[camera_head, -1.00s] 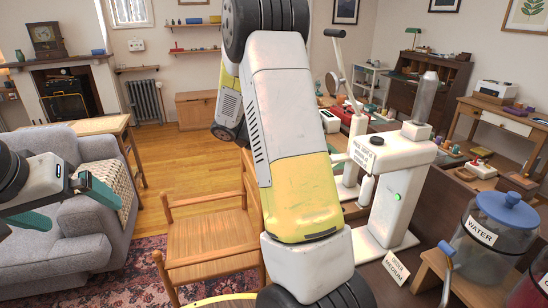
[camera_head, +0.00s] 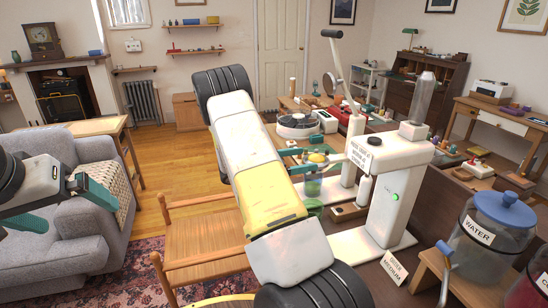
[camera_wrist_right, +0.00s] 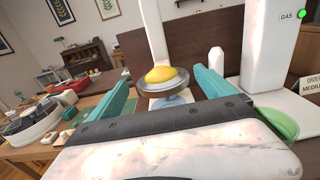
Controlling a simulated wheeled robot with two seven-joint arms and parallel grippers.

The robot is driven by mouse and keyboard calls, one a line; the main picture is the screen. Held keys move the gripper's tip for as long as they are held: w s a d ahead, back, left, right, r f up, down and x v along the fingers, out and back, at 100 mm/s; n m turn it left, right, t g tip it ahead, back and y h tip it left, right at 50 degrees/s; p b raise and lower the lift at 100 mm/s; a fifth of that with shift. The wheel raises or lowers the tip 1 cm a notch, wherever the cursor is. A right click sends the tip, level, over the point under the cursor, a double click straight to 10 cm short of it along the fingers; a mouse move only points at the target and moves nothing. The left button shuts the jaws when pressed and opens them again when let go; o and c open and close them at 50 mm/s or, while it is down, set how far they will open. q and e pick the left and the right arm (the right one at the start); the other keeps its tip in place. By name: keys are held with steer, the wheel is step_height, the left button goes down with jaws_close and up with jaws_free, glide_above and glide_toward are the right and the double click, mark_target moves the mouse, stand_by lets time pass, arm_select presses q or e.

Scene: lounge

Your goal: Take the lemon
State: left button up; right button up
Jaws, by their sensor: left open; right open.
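The yellow lemon (camera_wrist_right: 167,74) rests on a round metal dish (camera_wrist_right: 166,90) in the right wrist view. It shows small in the head view (camera_head: 317,157), beside the white machine. My right gripper (camera_wrist_right: 160,88) is open, its teal fingers on either side of the lemon in that view, with gaps to both. I cannot tell how deep the lemon lies between them. My left gripper (camera_head: 75,205) is open and empty near the grey sofa at the left.
The white machine (camera_head: 385,200) with a gas light stands just right of the lemon. A water jar (camera_head: 487,240) is at the right. A round white device (camera_head: 297,125) is on the table behind.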

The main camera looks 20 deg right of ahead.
mark_target(309, 158)
steer(key=shift+s+d, duration=0.15)
steer(key=shift+d, duration=1.2)
steer(key=shift+s+d, duration=0.15)
steer(key=shift+d, duration=1.2)
steer(key=c, duration=0.7)
steer(key=o, duration=0.8)
steer(key=shift+o, duration=0.2)
